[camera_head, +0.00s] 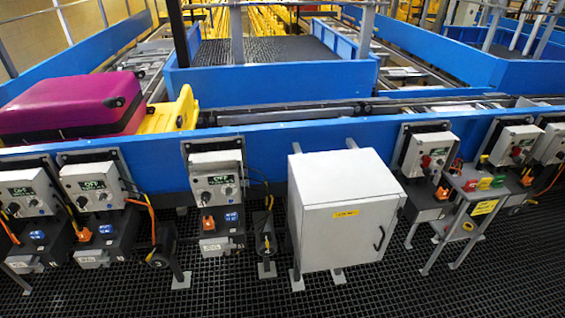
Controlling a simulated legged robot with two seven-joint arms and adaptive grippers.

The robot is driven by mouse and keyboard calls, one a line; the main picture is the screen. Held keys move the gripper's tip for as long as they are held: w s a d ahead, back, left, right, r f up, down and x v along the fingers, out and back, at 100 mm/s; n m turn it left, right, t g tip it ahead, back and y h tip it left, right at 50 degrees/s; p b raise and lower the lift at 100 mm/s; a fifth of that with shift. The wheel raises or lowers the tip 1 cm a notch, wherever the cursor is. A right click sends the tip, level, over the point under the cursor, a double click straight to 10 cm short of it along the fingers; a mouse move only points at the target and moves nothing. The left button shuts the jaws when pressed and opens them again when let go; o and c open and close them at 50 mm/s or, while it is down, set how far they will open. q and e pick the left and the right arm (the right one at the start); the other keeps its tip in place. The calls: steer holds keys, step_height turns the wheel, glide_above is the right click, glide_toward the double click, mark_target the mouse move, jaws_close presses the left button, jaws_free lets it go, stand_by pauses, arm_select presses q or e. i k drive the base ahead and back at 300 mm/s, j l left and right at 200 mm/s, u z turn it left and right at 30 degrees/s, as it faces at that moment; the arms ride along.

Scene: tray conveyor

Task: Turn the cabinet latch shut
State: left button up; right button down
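A light grey cabinet (338,222) stands on short legs on the black grating floor, in front of the blue conveyor wall. Its door faces me and looks closed. A dark latch handle (379,238) sits near the right edge of the door and looks slightly tilted from upright. I cannot tell whether the latch is fully turned. A yellow label (346,214) is on the upper part of the door. Neither of my grippers shows in the head view.
Several control boxes (215,187) with cables line the blue wall (268,150) left and right of the cabinet. A small stand with coloured buttons (478,186) is at the right. A magenta suitcase (72,104) lies behind the wall. The grating floor (240,295) in front is clear.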

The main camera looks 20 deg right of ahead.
mark_target(400, 211)
steer(key=z, duration=1.55)
steer(key=i+j+z, duration=0.1)
steer(key=i, duration=0.35)
steer(key=i+j+z, duration=0.1)
steer(key=i+j, duration=0.2)
steer(key=i, duration=0.15)
steer(key=i+j+u, duration=0.2)
steer(key=j, duration=0.15)
